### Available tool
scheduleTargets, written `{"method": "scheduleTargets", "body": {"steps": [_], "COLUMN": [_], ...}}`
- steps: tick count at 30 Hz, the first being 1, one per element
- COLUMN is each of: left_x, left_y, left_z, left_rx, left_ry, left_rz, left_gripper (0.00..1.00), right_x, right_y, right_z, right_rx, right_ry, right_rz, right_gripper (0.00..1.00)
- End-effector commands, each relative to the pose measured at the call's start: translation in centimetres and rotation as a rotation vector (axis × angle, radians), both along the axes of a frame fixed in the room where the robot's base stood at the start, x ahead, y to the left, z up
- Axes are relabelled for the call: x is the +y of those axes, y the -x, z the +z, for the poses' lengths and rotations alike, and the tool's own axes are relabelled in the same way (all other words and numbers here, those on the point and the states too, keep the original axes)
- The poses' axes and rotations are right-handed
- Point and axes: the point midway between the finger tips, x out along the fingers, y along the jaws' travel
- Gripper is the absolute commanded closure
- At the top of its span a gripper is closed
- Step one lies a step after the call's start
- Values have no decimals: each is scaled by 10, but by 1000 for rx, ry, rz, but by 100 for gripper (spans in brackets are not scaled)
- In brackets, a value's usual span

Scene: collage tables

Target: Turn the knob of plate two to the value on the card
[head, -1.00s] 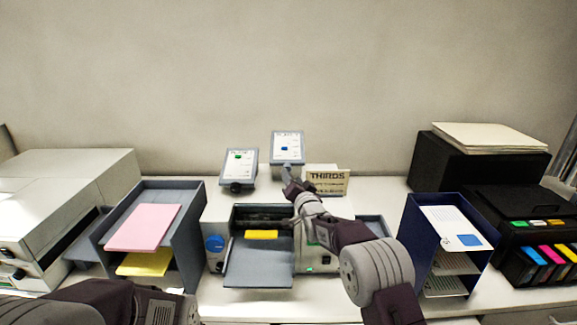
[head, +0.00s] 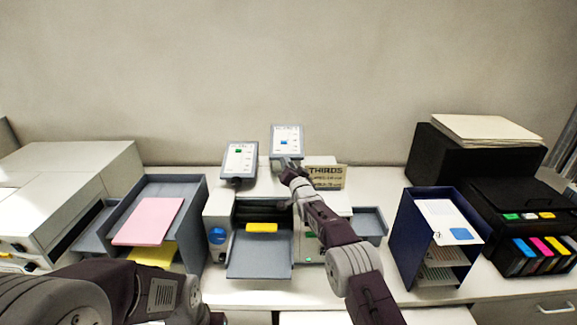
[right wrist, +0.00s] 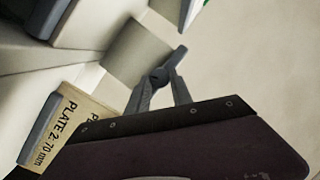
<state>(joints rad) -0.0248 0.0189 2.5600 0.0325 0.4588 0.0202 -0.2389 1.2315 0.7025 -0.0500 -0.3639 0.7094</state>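Plate two's panel (head: 287,135), with a blue marker on its scale, stands upright at the back centre. My right gripper (head: 288,163) is just below it. In the right wrist view a dark round knob (right wrist: 158,76) sits between the tips of its two fingers (right wrist: 161,84); whether they press on it I cannot tell. The card (head: 326,177) stands right of the gripper in the head view; in the right wrist view the card (right wrist: 70,125) reads "PLATE 2: 70 mm". My left arm is at the lower left, its gripper outside the picture.
A second panel (head: 240,157) with a green marker stands left of plate two. In front is a grey machine with a tray (head: 259,265) and a yellow block (head: 262,227). A paper holder (head: 180,186) is left, a dark blue one (head: 412,235) right. The wall behind is bare.

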Motion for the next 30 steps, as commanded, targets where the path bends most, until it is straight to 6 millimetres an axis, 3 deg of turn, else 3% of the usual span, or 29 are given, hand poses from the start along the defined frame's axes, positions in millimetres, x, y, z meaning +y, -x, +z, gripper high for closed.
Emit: {"method": "scheduleTargets", "body": {"steps": [5, 11, 17, 21, 30], "left_x": [0, 0, 0, 0, 0], "left_y": [0, 0, 0, 0, 0], "left_z": [-1, -18, 31, 60, 67], "left_rx": [0, 0, 0, -1, 0], "left_ry": [0, 0, 0, 0, 0], "left_rz": [0, 0, 0, 0, 0], "left_gripper": [64, 64, 64, 64, 64], "right_x": [0, 1, 4, 5, 5], "right_y": [0, 0, 1, 1, 1], "right_z": [-1, -2, 15, 12, 4], "right_rx": [0, -3, 4, 2, -2], "right_ry": [1, 85, 247, 354, 452], "right_rz": [-1, -31, -80, -115, -148], "right_gripper": [100, 100, 100, 100, 100]}}
